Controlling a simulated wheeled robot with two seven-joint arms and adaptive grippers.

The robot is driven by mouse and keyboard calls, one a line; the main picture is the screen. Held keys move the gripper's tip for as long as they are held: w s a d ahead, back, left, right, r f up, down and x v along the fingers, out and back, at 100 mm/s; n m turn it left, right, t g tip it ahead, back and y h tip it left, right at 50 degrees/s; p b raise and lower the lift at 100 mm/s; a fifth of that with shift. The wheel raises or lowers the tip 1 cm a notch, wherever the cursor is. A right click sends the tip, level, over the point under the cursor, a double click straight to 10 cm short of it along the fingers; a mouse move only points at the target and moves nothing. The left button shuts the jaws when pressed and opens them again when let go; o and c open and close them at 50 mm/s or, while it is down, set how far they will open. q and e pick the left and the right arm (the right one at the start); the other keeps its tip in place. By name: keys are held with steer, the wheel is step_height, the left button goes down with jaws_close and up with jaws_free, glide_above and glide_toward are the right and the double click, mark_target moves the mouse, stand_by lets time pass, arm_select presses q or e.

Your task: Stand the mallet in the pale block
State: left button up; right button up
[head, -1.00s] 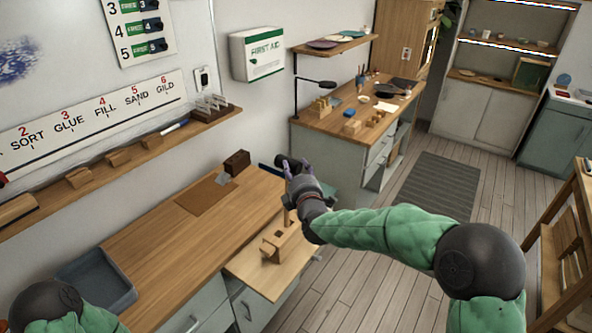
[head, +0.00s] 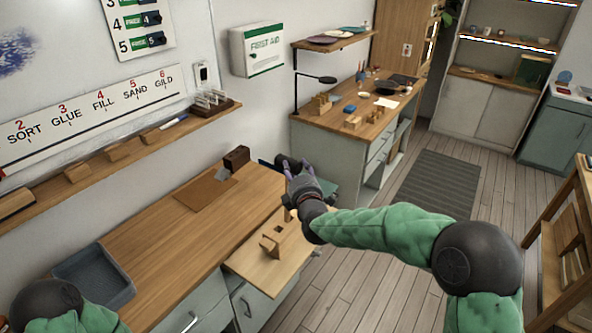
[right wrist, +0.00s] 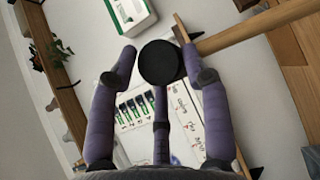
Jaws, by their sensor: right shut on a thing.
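My right gripper (head: 288,164) is above the right end of the bench, shut on the mallet. In the right wrist view the mallet's round black head end (right wrist: 161,64) shows between the purple fingers, with its wooden handle (right wrist: 262,28) running to the upper right, toward the bench side. In the head view my gripper mostly hides the mallet; a short brown piece of handle (head: 287,214) shows below it. The pale block (head: 284,231), with a dark hole in its top, sits on the pale board below my gripper. The handle appears above the block, apart from the hole. My left gripper is out of view.
The pale board (head: 245,262) juts from the bench and carries a small wooden piece (head: 270,246). A grey tray (head: 95,276), a brown mat (head: 205,194) and a dark brown block (head: 236,158) are on the bench. The bench's middle (head: 165,240) is clear.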

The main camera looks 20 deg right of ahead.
steer(key=shift+f+b, duration=1.95)
steer(key=shift+f, duration=0.8)
steer(key=o, duration=1.4)
steer(key=shift+f, duration=0.1)
steer(key=shift+s, duration=0.1)
steer(key=s+p, duration=0.1)
steer(key=s, duration=0.7)
steer(key=shift+s+a, duration=0.3)
steer(key=shift+s, duration=0.1)
